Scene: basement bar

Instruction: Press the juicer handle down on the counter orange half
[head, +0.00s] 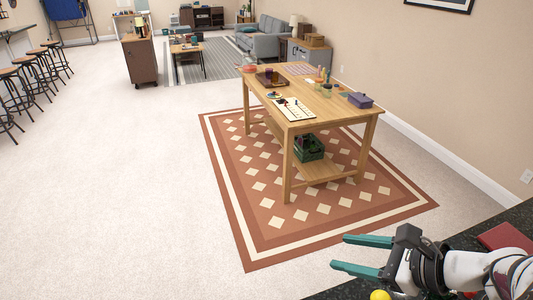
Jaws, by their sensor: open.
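My gripper (340,252) is at the lower right of the head view, with its two teal fingers apart and nothing between them. It points left, past the edge of a dark speckled counter (519,215). I cannot make out a juicer, its handle or an orange half in this view. My arm hides part of the counter, and the frame's bottom edge cuts it off.
A yellow round thing (380,295) shows just below my gripper. A red flat thing (497,237) lies on the counter behind my arm. A wooden table (309,121) with several small items stands on a patterned rug (262,243). Pale floor (120,200) lies open at left.

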